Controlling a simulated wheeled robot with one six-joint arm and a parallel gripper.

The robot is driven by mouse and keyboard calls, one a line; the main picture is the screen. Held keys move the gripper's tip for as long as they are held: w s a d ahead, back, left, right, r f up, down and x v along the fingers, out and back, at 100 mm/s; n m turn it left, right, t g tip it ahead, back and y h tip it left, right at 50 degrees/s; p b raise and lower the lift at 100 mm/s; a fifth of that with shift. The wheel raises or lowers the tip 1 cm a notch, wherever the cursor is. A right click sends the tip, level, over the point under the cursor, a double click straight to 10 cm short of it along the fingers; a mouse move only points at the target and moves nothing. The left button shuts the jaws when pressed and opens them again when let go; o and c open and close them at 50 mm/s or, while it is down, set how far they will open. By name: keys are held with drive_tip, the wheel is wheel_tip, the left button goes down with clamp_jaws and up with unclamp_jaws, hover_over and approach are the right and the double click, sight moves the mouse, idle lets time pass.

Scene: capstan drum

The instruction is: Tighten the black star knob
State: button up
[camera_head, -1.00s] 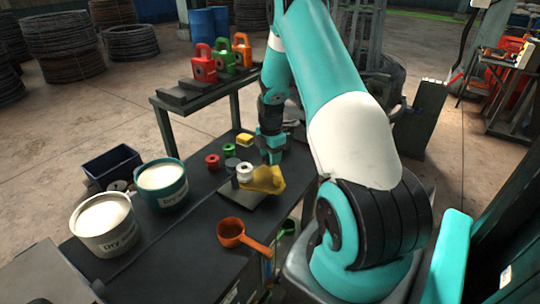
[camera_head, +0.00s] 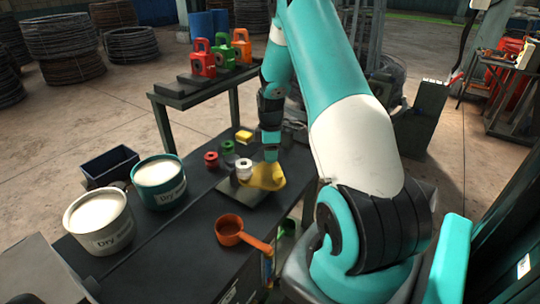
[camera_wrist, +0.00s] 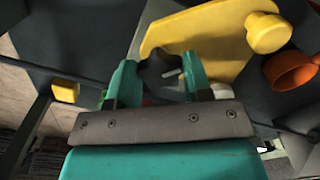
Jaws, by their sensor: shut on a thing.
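The black star knob (camera_wrist: 160,70) shows in the wrist view at the edge of a yellow plate (camera_wrist: 213,38). My gripper (camera_wrist: 158,82) is shut on it, with one teal finger on each side. Its lobes stick out past the fingers, and a small pale bit shows on top. The yellow plate has a round yellow knob (camera_wrist: 268,33) at its far end. In the head view, my gripper (camera_head: 271,152) points down over the yellow plate (camera_head: 265,177); the star knob is hidden there.
On the dark bench, a white spool (camera_head: 243,168), red spool (camera_head: 211,159), green spool (camera_head: 227,147) and yellow block (camera_head: 244,137) stand left of the gripper. An orange scoop (camera_head: 230,231) lies in front. Two buckets (camera_head: 100,221) stand at left. Bare bench lies between.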

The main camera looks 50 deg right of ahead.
drive_tip(key=m+b, duration=0.1)
drive_tip(key=m, duration=0.2)
drive_tip(key=shift+f+m, duration=0.1)
drive_tip(key=shift+m, duration=0.3)
drive_tip(key=m+b, duration=0.1)
drive_tip(key=m, duration=0.2)
drive_tip(key=shift+a+m, duration=0.15)
drive_tip(key=shift+m, duration=0.15)
drive_tip(key=m+b, duration=0.1)
drive_tip(key=m, duration=0.2)
drive_tip(key=shift+m, duration=0.4)
drive_tip(key=m, duration=0.3)
drive_tip(key=shift+a+b, duration=0.15)
drive_tip(key=shift+b, duration=0.15)
drive_tip(key=m, duration=0.4)
drive_tip(key=m+b, duration=0.1)
drive_tip(key=m, duration=0.2)
drive_tip(key=shift+w+a+m, duration=0.1)
drive_tip(key=shift+m, duration=0.3)
drive_tip(key=m, duration=0.6)
drive_tip(key=shift+w+m+b, duration=0.15)
drive_tip(key=shift+m+b, duration=0.15)
drive_tip(key=shift+m, duration=0.1)
